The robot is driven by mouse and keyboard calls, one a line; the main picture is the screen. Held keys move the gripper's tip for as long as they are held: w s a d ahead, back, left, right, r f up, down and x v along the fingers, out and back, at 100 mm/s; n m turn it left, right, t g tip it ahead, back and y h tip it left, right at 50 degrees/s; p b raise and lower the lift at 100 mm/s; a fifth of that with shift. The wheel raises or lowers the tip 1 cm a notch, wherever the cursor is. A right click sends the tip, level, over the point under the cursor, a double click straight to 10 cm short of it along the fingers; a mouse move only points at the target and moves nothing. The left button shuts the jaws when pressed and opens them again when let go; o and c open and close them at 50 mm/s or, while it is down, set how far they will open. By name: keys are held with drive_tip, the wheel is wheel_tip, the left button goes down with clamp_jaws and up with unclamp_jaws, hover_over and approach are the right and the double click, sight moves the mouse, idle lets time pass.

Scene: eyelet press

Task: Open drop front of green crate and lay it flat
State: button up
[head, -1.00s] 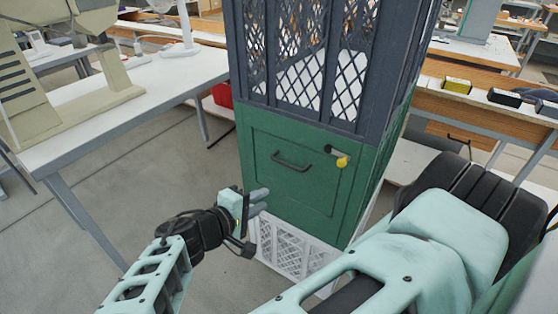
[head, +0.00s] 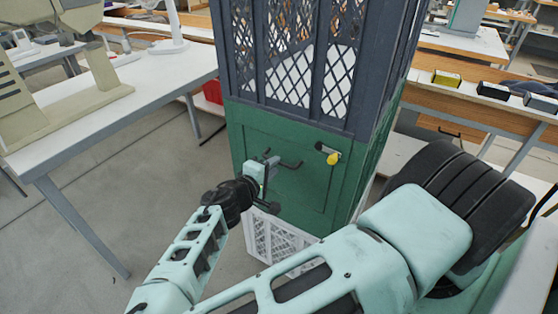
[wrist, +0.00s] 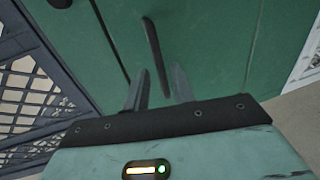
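The green crate (head: 366,160) stands in the middle of a stack, with its drop front (head: 300,192) upright and closed. A dark bar handle (head: 291,165) is on that front, and a latch with a yellow knob (head: 333,158) is at its upper right. My gripper (head: 270,170) is in front of the panel at the handle's left end. In the wrist view, my gripper (wrist: 160,70) is open, and the handle (wrist: 153,50) appears between its two fingers. I cannot tell whether the fingers touch the handle.
A dark grey lattice crate (head: 290,108) sits on top of the green one and a white lattice crate (head: 262,238) below. A white table (head: 150,95) stands at the left. A bench (head: 480,108) with small boxes is at the right. The floor in front-left is clear.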

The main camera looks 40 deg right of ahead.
drive_tip(key=shift+x, duration=1.9)
